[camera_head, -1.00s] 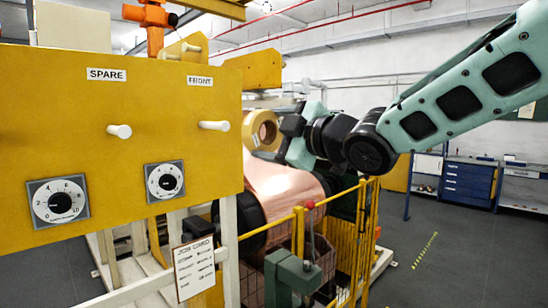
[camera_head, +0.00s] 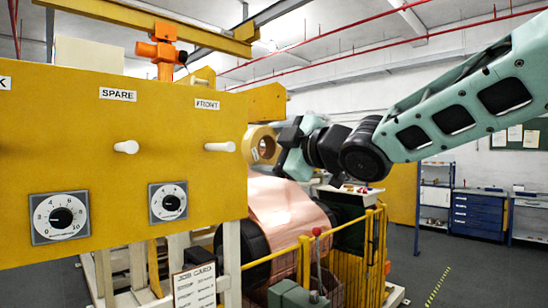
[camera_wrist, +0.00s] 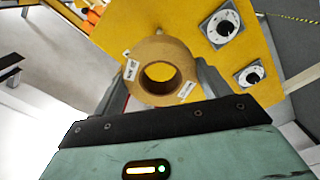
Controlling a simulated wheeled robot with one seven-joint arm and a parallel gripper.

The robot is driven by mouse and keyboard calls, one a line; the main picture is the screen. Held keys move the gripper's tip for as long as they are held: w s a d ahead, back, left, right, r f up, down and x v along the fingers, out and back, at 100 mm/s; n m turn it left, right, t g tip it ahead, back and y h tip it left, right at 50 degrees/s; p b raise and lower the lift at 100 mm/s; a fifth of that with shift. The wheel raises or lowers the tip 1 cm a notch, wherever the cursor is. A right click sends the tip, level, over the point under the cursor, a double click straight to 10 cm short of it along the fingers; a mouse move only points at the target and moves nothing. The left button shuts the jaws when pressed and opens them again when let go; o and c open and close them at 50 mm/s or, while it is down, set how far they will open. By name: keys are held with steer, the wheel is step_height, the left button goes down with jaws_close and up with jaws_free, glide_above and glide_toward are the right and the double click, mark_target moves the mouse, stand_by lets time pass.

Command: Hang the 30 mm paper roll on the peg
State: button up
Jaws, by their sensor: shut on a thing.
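The tan paper roll (camera_head: 264,143) is a thick ring with an open hole. My gripper (camera_head: 275,145) is shut on it and holds it in the air. In the wrist view the roll (camera_wrist: 160,51) sits between my fingers, with small white labels whose text is too small to read. The yellow panel (camera_head: 80,135) carries a white peg under the FRONT label (camera_head: 219,147) and another under the SPARE label (camera_head: 126,147). The roll is just right of the FRONT peg's tip, at nearly the same height. I cannot tell their depth offset. The peg is not clear in the wrist view.
Two dials (camera_head: 60,217) (camera_head: 168,202) sit low on the panel. A copper foil drum (camera_head: 283,208) and yellow guard rails (camera_head: 345,235) lie below my gripper. An orange device (camera_head: 161,47) stands behind the panel. Blue drawers (camera_head: 480,213) are far right.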

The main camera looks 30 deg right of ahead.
mark_target(229, 151)
steer(key=shift+w+f, duration=0.1)
steer(key=shift+w+a+b, duration=0.15)
steer(key=shift+w+b, duration=0.15)
steer(key=shift+w, duration=0.05)
steer(key=shift+x, duration=6.9)
steer(key=shift+w+f+b, duration=0.1)
steer(key=shift+f+b, duration=0.25)
steer(key=shift+b, duration=0.25)
steer(key=o, duration=1.1)
